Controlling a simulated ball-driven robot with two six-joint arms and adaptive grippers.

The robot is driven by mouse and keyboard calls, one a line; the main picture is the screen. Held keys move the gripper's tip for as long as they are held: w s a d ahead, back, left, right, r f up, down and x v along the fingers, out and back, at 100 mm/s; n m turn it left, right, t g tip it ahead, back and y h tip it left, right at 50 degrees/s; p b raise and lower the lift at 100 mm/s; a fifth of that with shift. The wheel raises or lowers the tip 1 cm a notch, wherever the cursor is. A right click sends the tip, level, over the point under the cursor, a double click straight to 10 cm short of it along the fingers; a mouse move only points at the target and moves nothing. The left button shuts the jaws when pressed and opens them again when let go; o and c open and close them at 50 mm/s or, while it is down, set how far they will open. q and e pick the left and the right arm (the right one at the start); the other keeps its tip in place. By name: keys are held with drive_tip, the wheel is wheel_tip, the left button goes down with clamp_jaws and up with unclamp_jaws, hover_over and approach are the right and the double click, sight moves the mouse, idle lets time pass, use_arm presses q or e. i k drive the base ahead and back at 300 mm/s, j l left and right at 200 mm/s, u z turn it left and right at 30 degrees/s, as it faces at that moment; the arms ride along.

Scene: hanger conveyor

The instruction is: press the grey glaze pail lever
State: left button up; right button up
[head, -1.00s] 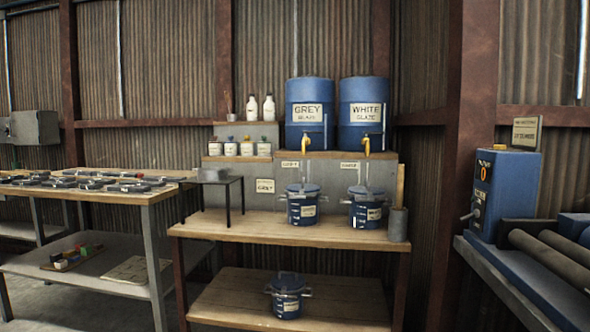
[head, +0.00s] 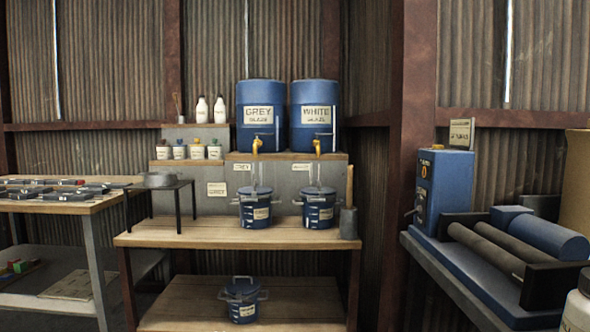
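The blue drum labelled grey glaze (head: 261,138) stands on the raised shelf, left of the blue drum labelled white glaze (head: 314,140). A yellow tap (head: 257,146) sits at the grey drum's lower front, and another yellow tap (head: 317,147) is on the white drum. A blue pail (head: 255,212) with a label stands on the bench below the grey tap. A similar pail (head: 319,213) stands below the white tap. A clear upright shape rises over each pail. The lever is too small to tell apart. Neither of my grippers is in view.
The wooden bench (head: 200,236) has a lower shelf holding another blue pail (head: 242,299). A small dark stand (head: 160,182) is at its left. A table with dark parts (head: 75,203) is at left. A blue roller machine (head: 500,255) is at right. Several bottles line the back shelf.

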sight(253, 198)
drive_tip(key=i+j, duration=0.1)
drive_tip(key=j, duration=0.15)
drive_tip(key=i+j, duration=0.25)
drive_tip(key=i, duration=0.2)
drive_tip(key=i+j, duration=0.2)
drive_tip(key=i, duration=0.25)
drive_tip(key=i+j, duration=0.25)
drive_tip(key=i, duration=0.2)
drive_tip(key=i+l, duration=0.25)
drive_tip(key=i, duration=0.3)
